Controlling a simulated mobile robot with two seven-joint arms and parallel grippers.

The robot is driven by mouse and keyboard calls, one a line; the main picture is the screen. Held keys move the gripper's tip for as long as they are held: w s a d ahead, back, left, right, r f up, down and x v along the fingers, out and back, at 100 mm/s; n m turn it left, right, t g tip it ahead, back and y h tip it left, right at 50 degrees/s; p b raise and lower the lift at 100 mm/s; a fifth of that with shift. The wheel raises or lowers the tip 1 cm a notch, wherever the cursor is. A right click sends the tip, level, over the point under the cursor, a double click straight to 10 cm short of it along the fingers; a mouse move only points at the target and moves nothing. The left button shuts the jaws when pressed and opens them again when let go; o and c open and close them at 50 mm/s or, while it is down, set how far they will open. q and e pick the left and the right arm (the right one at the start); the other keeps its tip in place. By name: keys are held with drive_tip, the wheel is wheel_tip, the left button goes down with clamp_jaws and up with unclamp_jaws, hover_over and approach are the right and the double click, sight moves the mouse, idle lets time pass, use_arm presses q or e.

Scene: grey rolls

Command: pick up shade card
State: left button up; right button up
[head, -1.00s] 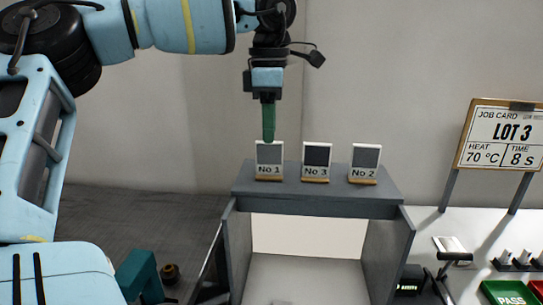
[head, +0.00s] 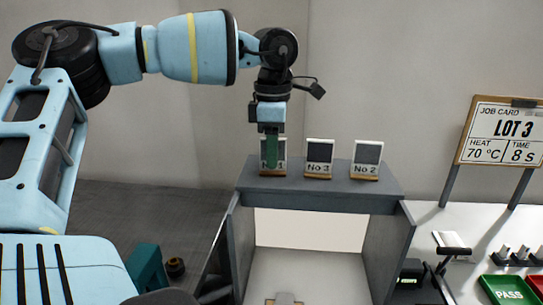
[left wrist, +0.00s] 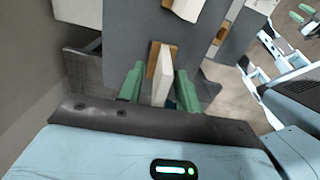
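Three shade cards stand in wooden bases on the grey shelf top: No 1 (head: 282,162) at left, No 3 (head: 319,158) in the middle, No 2 (head: 366,160) at right. My left gripper (head: 271,150) points down at card No 1 and hides part of it. In the left wrist view its green fingers (left wrist: 159,84) stand apart, one on each side of a white card with a wooden base (left wrist: 162,72). Gaps seem to show beside the card. My right gripper (left wrist: 301,12) seems to show small at the wrist view's top right, fingers apart.
The grey shelf (head: 320,197) has an open bay below. A job card board (head: 503,135) reading LOT 3, 70 °C, 8 s stands at right. A green PASS tray (head: 507,288) and a red tray lie on the white bench. Cards No 3 and No 2 stand close to the right.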

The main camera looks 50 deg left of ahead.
use_arm(q)
drive_tip(key=shift+f, duration=0.7)
drive_tip(key=shift+c, duration=0.4)
clamp_jaws()
drive_tip(key=shift+r, duration=0.2)
